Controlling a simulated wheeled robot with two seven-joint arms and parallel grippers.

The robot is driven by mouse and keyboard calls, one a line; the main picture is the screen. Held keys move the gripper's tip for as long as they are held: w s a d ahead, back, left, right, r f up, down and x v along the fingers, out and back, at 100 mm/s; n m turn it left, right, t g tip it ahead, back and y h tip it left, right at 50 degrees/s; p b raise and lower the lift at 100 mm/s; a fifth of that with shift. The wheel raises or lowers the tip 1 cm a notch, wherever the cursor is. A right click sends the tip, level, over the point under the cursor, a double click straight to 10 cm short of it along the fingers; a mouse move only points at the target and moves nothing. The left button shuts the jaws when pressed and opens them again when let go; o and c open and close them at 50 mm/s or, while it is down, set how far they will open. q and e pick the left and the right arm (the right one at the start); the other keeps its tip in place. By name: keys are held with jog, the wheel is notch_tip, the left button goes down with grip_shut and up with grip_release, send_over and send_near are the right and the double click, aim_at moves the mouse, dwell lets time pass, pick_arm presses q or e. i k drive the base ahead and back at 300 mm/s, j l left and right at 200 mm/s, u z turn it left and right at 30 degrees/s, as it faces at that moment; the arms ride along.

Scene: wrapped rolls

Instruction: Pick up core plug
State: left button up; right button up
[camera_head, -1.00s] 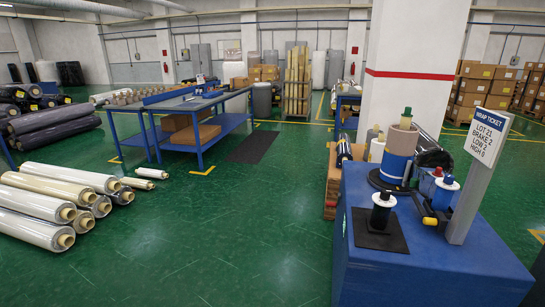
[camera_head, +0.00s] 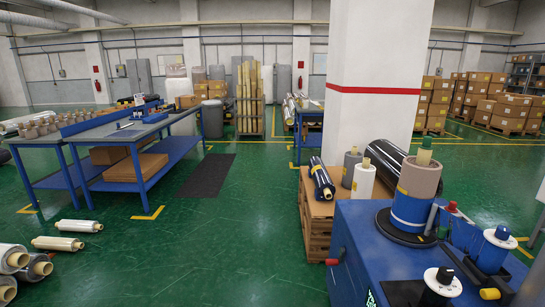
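Two plug-like pieces stand on the blue bench (camera_head: 365,240) at the lower right. One has a white round flange (camera_head: 443,283) with a black knob, above a black mat (camera_head: 400,293); the frame's bottom edge cuts it off. The other has a white flange and dark blue knob (camera_head: 502,233) on a blue body. Behind them a brown and blue roll (camera_head: 415,195) stands upright on a dark round base, with a green-topped yellowish piece (camera_head: 424,156) sticking out of its top. I cannot tell which piece is the core plug. Neither gripper is in view.
A wooden pallet with cartons (camera_head: 318,205) and wrapped rolls stands behind the bench, beside a white pillar (camera_head: 372,70). Blue worktables (camera_head: 110,140) are at left, with loose rolls (camera_head: 65,243) on the floor.

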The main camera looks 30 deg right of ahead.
aim_at(427, 141)
jog(key=i+z, duration=0.65)
jog(key=z, duration=0.15)
jog(key=i+j+z, duration=0.15)
jog(key=i+z, duration=0.2)
jog(key=i+j+z, duration=0.25)
jog(key=z, duration=0.15)
